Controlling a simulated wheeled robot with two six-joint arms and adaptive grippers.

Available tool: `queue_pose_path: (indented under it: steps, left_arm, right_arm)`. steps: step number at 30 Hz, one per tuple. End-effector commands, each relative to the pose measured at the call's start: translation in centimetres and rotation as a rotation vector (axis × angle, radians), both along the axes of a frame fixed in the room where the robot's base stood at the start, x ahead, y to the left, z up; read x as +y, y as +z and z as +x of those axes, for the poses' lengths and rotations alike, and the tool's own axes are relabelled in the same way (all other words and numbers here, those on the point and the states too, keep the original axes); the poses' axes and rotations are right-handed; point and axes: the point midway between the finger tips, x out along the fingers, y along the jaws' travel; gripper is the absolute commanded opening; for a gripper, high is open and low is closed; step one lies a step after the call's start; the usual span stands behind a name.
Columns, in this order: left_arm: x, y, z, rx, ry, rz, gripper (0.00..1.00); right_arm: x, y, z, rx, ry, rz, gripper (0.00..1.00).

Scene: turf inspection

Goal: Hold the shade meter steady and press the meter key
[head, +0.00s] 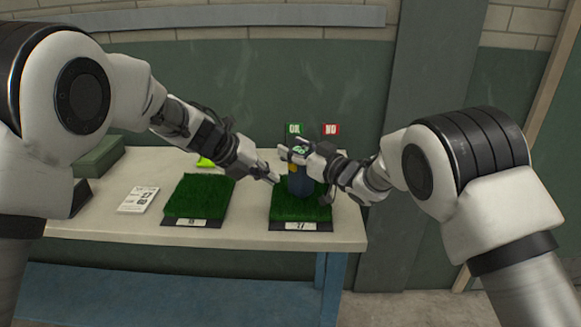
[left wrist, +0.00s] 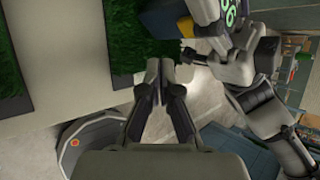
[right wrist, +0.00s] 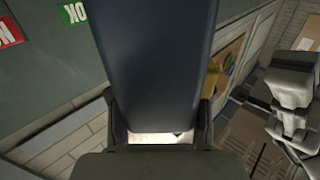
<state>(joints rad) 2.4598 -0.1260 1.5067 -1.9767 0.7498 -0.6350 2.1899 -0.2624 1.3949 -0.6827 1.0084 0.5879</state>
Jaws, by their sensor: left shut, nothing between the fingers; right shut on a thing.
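The shade meter (head: 301,186) is a dark blue upright block at the right turf tile (head: 290,209); I cannot tell whether its base touches the grass. It has a yellow part (head: 293,169), probably the meter key, and a lit green readout, which also shows in the left wrist view (left wrist: 229,12). My right gripper (head: 292,152) is shut on the meter's upper part; the meter's body (right wrist: 155,60) fills the middle of the right wrist view. My left gripper (head: 276,179) is shut and empty, just left of the meter, its fingertips (left wrist: 163,68) apart from the yellow part (left wrist: 187,26).
A second turf tile (head: 198,196) lies to the left on the pale table (head: 250,238). A printed card (head: 138,200), a green box (head: 101,155) and a bright yellow-green item (head: 205,162) are also there. Green OK (head: 295,129) and red NO (head: 331,129) signs stand behind the meter.

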Motion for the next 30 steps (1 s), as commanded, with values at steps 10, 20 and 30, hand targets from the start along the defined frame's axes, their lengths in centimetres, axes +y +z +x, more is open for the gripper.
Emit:
queue_pose_path:
  steps: [10,20,30]
  left_arm:
    - [1.8,0.0,-1.8,0.001,0.000,-0.001,0.00]
    - [1.7,0.0,-1.8,0.001,0.001,0.000,0.00]
    - [1.7,0.0,-1.7,0.001,0.001,0.000,0.00]
  right_arm:
    - [0.0,0.0,0.0,0.000,0.000,0.000,0.03]
    - [0.0,0.0,0.0,0.000,0.000,0.000,0.03]
    - [0.0,0.0,0.0,0.000,0.000,0.000,0.78]
